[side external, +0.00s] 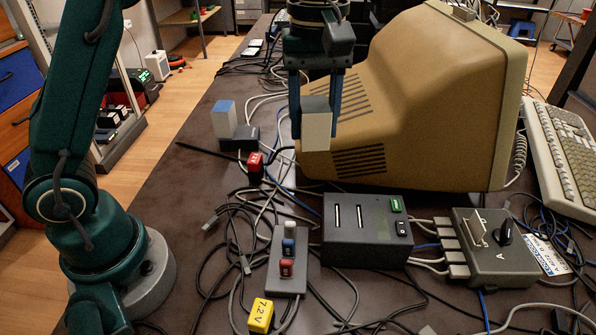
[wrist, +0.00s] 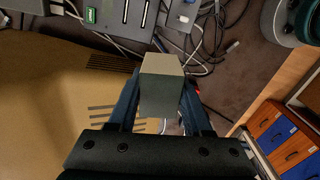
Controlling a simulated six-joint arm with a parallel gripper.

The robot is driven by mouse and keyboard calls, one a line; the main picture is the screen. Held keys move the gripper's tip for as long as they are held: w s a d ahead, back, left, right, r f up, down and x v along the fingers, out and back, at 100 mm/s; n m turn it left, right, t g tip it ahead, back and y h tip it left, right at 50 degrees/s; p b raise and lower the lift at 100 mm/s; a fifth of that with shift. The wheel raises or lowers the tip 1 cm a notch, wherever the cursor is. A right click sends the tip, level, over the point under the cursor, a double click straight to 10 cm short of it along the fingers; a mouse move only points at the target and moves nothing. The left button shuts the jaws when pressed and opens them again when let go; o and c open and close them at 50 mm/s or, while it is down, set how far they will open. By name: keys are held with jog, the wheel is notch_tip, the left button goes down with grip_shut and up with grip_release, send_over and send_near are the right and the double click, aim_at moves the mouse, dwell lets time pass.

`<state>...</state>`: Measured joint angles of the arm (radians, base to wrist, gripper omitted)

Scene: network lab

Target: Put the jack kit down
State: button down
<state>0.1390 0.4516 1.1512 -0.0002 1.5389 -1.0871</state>
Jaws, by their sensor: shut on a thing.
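The jack kit (side external: 317,127) is a plain grey-beige block. My gripper (side external: 316,108) points down and is shut on it, with one finger on each side. The block hangs upright in front of the beige monitor, above the cables and apart from the table. In the wrist view the jack kit (wrist: 161,82) sits between the two dark fingers of my gripper (wrist: 160,90). No label is readable on it.
A slotted grey box (side external: 365,250), a switch box (side external: 490,262), a button strip (side external: 287,275), a red block (side external: 255,166), a yellow 7.2V block (side external: 261,316) and a blue-topped white block (side external: 224,122) stand among tangled cables. The monitor (side external: 430,100) is close behind. The table's left side (side external: 165,190) is fairly bare.

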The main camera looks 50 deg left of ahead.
jog(key=a+n, duration=0.3)
jog(key=a, duration=0.4)
jog(key=n, duration=1.3)
send_over(181, 181)
notch_tip(181, 181, down, 12)
jog(key=shift+f, duration=2.15)
jog(key=shift+c, duration=1.6)
grip_release()
jog(key=shift+f, duration=0.1)
